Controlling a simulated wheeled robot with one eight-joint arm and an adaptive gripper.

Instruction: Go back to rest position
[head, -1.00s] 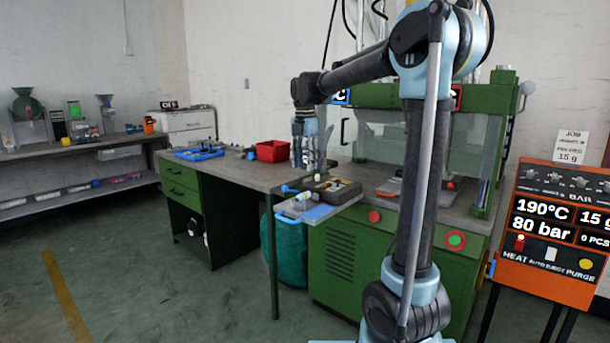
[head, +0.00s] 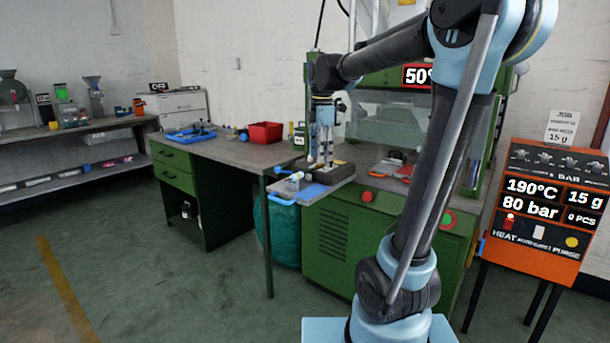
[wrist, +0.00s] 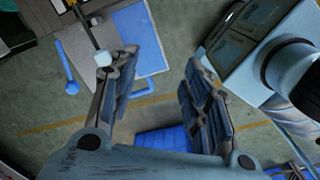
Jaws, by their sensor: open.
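My gripper (head: 321,163) hangs pointing down at the end of my raised arm, over the front corner of the workbench. In the wrist view my gripper (wrist: 158,75) has its two fingers well apart with nothing between them. In the head view a dark block-like fixture (head: 330,172) and a blue tray (head: 300,193) sit at the bench corner, just beyond or below the fingertips. I cannot tell the exact gap. The tray also shows in the wrist view (wrist: 140,38).
The green press (head: 385,125) stands behind my arm. An orange control stand (head: 540,240) is at the right. The bench holds a red bin (head: 265,132) and a blue tray with tools (head: 190,135). A shelf (head: 80,175) lines the left wall. The left floor is clear.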

